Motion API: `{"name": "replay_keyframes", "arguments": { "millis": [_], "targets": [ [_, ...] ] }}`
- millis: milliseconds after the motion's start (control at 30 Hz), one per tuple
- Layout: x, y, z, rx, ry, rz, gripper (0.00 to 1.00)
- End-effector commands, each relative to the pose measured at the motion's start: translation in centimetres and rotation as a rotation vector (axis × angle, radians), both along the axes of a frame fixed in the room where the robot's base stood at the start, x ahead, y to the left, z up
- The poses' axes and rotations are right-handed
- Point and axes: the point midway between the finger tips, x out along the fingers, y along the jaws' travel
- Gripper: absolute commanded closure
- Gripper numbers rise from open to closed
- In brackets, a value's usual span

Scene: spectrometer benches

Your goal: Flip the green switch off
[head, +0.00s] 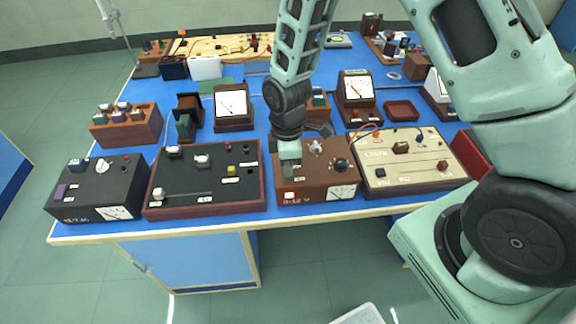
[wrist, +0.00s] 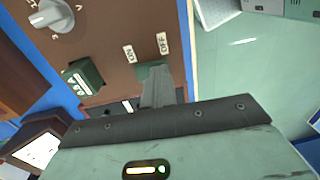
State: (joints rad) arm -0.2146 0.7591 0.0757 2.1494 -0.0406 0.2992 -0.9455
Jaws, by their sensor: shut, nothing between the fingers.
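The brown control box (head: 318,178) stands at the front of the blue bench in the head view, and its face fills the upper left of the wrist view (wrist: 120,25). A green piece (wrist: 150,70), which looks like the switch, sits just below the white ON and OFF labels, nearer the OFF side. My gripper (wrist: 158,78) is shut and empty, its tips over or against this piece and hiding part of it. Contact and the lever's exact tilt cannot be told. In the head view my gripper (head: 290,168) is low over the box's left part and hides the switch.
A grey knob (wrist: 52,16) and a dark green block with white marks (wrist: 82,77) are on the same face. In the head view a black-topped box (head: 205,180) stands to the left and a cream panel (head: 415,165) to the right. Meters stand behind.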

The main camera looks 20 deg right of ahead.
Motion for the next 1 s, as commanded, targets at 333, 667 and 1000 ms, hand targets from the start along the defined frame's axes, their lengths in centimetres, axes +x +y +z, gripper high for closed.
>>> {"name": "replay_keyframes", "arguments": {
  "millis": [333,667,1000],
  "targets": [
    [-0.4,0.1,-0.8,-0.007,-0.017,0.002,1.0],
    [1.1,-0.4,-0.6,-0.007,-0.022,-0.001,1.0],
    [1.5,-0.6,-0.6,-0.009,-0.026,-0.004,1.0]
  ]
}}
